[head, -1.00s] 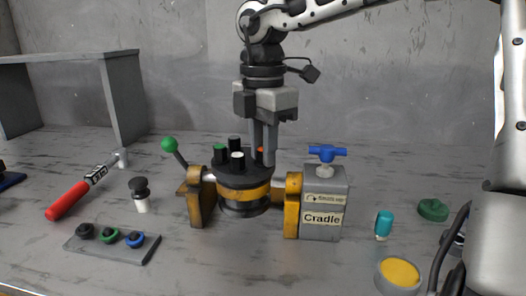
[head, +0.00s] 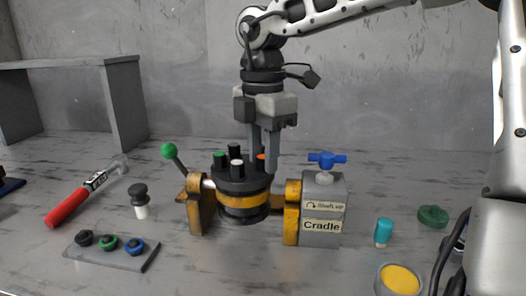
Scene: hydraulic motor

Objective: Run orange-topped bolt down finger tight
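The orange-topped bolt (head: 261,157) stands upright at the right side of the dark motor's top (head: 243,188), with only part of its orange top showing. My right gripper (head: 264,158) points straight down, its two fingers at either side of that bolt. The fingers hide most of the bolt, and I cannot tell whether they press on it. Several other bolts stand on the motor, with green (head: 219,157), white (head: 237,163) and black (head: 235,150) tops. The yellow-banded motor sits in the cradle (head: 322,226). My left gripper is not in view.
A green-knobbed lever (head: 169,150) and a blue handle (head: 326,160) flank the motor. A red-handled tool (head: 68,208), a black-and-white plunger-like piece (head: 139,200) and a plate with rings (head: 110,251) lie left. A teal cylinder (head: 383,232) and yellow-topped disc (head: 400,279) stand right.

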